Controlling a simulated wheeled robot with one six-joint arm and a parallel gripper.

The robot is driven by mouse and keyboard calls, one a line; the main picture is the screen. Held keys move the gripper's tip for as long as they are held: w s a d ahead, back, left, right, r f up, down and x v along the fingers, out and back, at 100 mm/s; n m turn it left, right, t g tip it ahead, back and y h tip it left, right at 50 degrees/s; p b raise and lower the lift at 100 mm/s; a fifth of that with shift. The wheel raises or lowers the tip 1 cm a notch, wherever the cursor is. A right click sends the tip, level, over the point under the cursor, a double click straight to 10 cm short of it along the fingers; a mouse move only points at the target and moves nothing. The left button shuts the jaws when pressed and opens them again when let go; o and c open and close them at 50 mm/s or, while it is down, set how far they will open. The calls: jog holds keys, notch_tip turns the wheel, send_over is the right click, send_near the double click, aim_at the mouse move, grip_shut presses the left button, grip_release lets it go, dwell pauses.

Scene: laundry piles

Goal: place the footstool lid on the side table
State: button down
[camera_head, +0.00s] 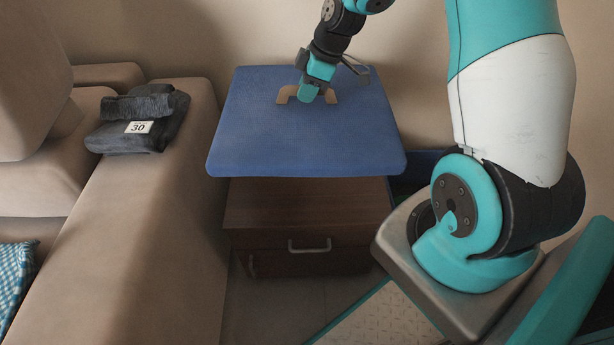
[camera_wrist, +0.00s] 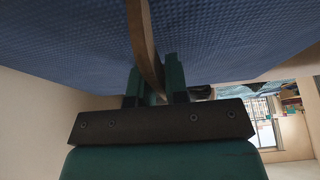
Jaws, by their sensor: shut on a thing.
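The footstool lid (camera_head: 300,145) is a blue, square, padded panel with a tan arched handle (camera_head: 285,95) on top. My gripper (camera_head: 316,92) is shut on that handle. In the wrist view, the handle (camera_wrist: 143,40) runs between my gripper's fingers (camera_wrist: 156,85), with the blue textured lid (camera_wrist: 230,35) beyond it. The lid looks about level and appears above the side table (camera_head: 300,212), a brown wooden unit with a drawer and a light handle. The lid hides the rear of the tabletop; the front strip looks bare. Any contact between lid and table is hidden.
A beige sofa (camera_head: 150,230) stands left, with folded dark garments (camera_head: 140,120) tagged "30" on its armrest and a blue checked cloth (camera_head: 12,280) at lower left. A dark blue object (camera_head: 418,172) shows partly behind the table's right side. The wall is close behind the lid.

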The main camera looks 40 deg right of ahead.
notch_tip(320, 180, down, 20)
jog(key=b, duration=0.5)
jog(key=shift+w+d+f+b, duration=0.1)
jog(key=shift+f+b, duration=0.05)
jog(key=shift+b, duration=0.2)
jog(key=shift+f, duration=0.1)
jog(key=c, duration=1.1)
grip_release()
